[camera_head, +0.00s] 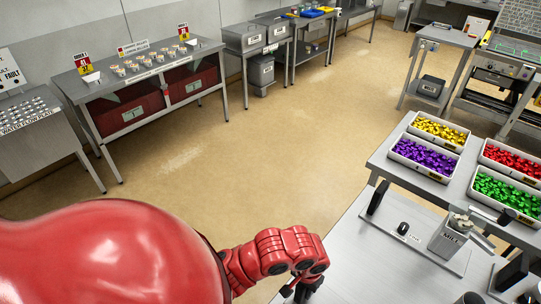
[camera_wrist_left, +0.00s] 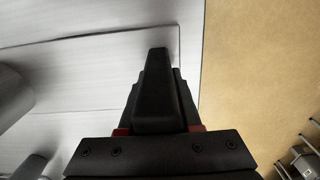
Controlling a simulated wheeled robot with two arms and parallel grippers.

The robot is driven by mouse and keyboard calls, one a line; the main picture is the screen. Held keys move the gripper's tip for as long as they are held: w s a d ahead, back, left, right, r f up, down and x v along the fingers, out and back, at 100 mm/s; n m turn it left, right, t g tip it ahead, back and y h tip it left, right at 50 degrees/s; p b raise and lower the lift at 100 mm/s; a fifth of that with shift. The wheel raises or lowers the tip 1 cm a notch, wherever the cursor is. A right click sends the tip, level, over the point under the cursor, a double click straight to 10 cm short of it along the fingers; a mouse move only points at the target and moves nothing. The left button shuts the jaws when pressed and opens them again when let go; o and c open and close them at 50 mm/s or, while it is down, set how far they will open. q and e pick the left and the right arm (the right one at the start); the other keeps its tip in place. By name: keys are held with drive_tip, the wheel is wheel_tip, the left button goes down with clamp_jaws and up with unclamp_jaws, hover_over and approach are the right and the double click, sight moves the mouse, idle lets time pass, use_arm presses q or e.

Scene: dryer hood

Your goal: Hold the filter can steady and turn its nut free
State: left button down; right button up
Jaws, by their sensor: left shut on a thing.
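My left gripper (camera_head: 302,291) hangs at the bottom of the head view, over the near left edge of the pale metal bench. In the left wrist view its dark jaws (camera_wrist_left: 156,85) are together and point over the bench top. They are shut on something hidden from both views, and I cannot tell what. I cannot pick out the filter can or its nut for certain. A grey rounded body (camera_wrist_left: 10,95), cut off at the left edge of the wrist view, stands apart from the jaws. My right gripper does not show.
The bench top (camera_head: 355,268) is bare near my left gripper. Farther right stand a grey block marked MILL (camera_head: 447,240), a black upright (camera_head: 378,197) and a small black knob (camera_head: 403,228). Trays of purple pieces (camera_head: 425,157) and other colours stand behind. Open floor (camera_head: 280,130) lies left.

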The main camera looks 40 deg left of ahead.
use_arm(q)
drive_tip(key=c, duration=0.5)
unclamp_jaws()
